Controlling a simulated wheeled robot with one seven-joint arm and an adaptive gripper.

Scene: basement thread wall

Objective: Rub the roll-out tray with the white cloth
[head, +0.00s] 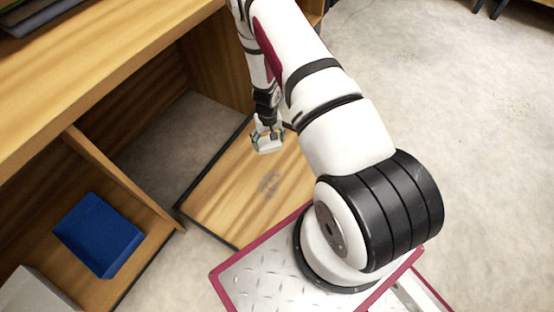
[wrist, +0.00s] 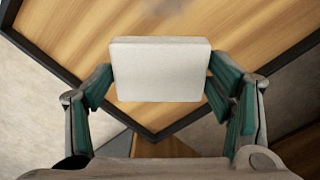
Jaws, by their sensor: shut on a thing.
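The roll-out tray (head: 222,197) is a wooden board with a dark edge, pulled out from the desk low over the floor. It has a grey smudge (head: 269,184) near its middle. My gripper (head: 267,139) is above the tray, beyond the smudge in the head view. It is shut on the white cloth (wrist: 160,70), which looks like a folded block between the green-padded fingers in the wrist view. The tray (wrist: 78,30) fills the area behind the cloth there. I cannot tell whether the cloth touches the tray.
The wooden desk top (head: 100,65) overhangs at the upper left. A blue bin (head: 98,235) sits in the lower shelf at left, near a grey box (head: 35,292). An upright wooden divider (head: 120,175) stands between bin and tray. Concrete floor (head: 450,100) is open at right.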

